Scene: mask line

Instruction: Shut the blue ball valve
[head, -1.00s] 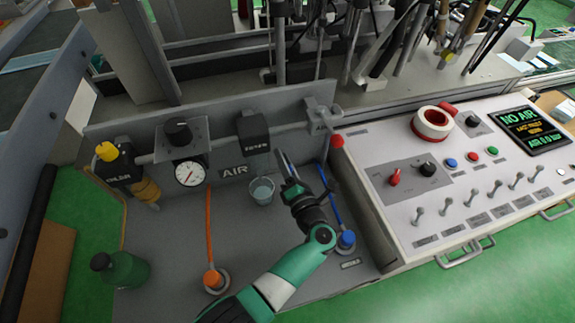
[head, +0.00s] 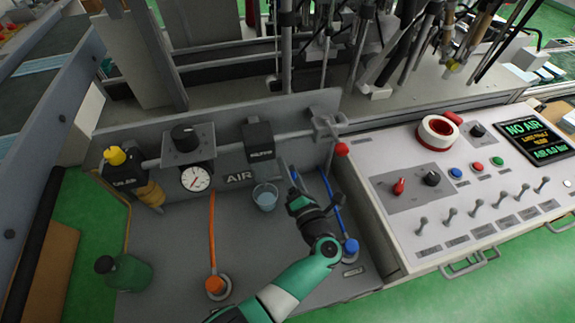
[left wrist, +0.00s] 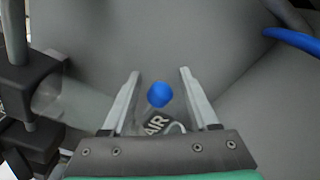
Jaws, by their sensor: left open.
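A blue round knob (left wrist: 160,94) shows between my left gripper's fingers in the left wrist view, apart from both. In the head view this knob cannot be made out. A blue fitting (head: 350,247) sits on the grey base at the end of a blue hose (head: 335,208); I cannot tell whether it is part of the valve. The pipe's right end carries a grey valve-like body (head: 328,125) with a red knob (head: 341,149). My left gripper (head: 293,182) is open and empty, right of a clear cup and beside the blue hose. My right gripper is not in view.
The clear cup (head: 265,197) stands close to my left gripper. A dark unit (head: 258,140) hangs from the pipe above it. An orange hose (head: 212,235) and a green bottle (head: 124,271) are at left. The control panel (head: 400,225) with switches is at right; its screen reads NO AIR.

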